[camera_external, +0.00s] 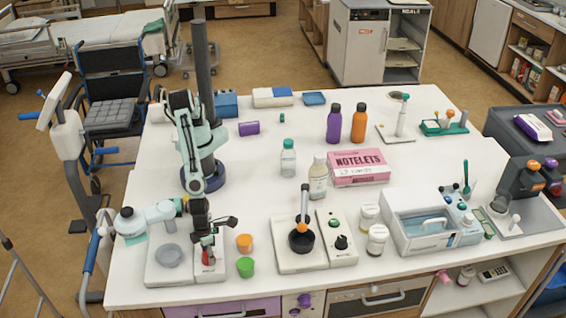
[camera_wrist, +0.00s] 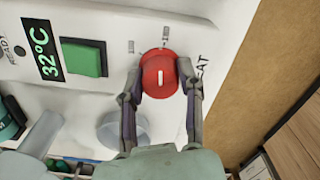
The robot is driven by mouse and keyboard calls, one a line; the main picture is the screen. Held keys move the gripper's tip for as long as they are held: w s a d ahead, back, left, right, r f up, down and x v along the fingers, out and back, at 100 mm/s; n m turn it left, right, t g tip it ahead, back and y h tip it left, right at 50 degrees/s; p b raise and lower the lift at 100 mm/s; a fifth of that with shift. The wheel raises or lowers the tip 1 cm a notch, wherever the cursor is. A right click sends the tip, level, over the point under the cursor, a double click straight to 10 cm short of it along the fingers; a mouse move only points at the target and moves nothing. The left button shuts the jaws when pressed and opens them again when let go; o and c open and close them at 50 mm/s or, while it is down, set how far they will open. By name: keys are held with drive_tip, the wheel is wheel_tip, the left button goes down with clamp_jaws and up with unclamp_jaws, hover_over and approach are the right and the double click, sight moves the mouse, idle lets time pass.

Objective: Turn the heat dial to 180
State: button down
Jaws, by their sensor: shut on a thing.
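The heat dial (camera_wrist: 168,68) is a round red knob with a short white line on its face. In the wrist view the line runs nearly up and down the picture. My gripper (camera_wrist: 161,88) has one finger on each side of the dial and is shut on it. Part of a label ending in "AT" shows beside the right finger. In the external view my gripper (camera_external: 207,243) points down at the red dial (camera_external: 207,261) on a white control panel (camera_external: 211,275). The numbers around the dial cannot be read.
A green square button (camera_wrist: 82,59) and a black "32°C" label (camera_wrist: 43,50) are on the same panel. Beside it is a white unit with a grey dish (camera_external: 170,256). Orange (camera_external: 244,243) and green (camera_external: 245,267) cups stand close to the right.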

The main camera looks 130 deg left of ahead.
drive_tip(key=shift+m, duration=0.7)
drive_tip(key=c, duration=0.7)
unclamp_jaws()
wheel_tip(320, 180, up, 12)
